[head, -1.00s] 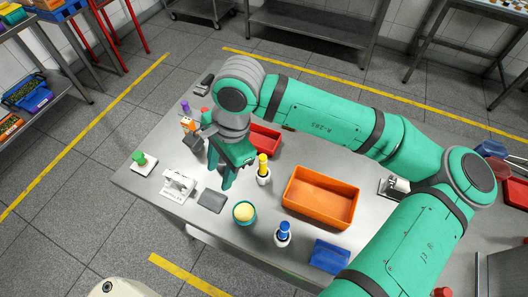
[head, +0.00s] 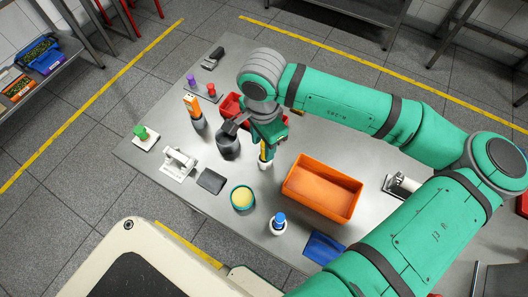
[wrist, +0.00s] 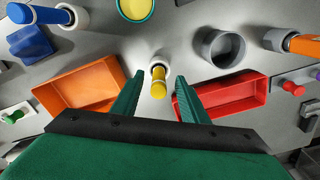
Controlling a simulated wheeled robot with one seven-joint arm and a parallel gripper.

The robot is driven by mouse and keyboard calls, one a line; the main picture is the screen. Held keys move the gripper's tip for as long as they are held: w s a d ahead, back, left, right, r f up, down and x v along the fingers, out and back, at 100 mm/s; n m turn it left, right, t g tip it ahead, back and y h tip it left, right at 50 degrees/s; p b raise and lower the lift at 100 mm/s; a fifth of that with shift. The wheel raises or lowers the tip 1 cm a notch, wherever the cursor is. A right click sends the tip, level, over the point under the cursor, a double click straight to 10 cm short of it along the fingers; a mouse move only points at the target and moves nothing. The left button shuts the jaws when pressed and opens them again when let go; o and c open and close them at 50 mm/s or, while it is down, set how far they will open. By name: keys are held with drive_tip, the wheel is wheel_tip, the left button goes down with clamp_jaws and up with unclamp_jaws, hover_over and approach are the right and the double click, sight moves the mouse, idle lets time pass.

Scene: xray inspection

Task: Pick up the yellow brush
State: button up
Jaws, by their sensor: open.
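The yellow brush (wrist: 158,83) stands upright in a white holder (wrist: 158,66), between and just beyond the fingertips in the wrist view. In the head view the yellow brush (head: 263,152) is partly hidden by my gripper. My gripper (wrist: 155,82) is open and empty, with one green finger to each side of the brush. It also shows from above in the head view (head: 268,140). I cannot tell whether either finger touches the brush.
An orange bin (head: 322,188) stands right of the brush and a red bin (head: 232,106) behind it. A dark grey cup (head: 228,146) stands to the left. A yellow-topped round pot (head: 242,198) and a blue-topped white holder (head: 278,224) are nearer the front.

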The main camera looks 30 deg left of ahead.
drive_tip(key=f, duration=0.4)
drive_tip(key=shift+w+d, duration=0.2)
drive_tip(key=shift+w, duration=0.1)
drive_tip(key=shift+c, duration=0.2)
clamp_jaws()
wheel_tip(320, 180, up, 10)
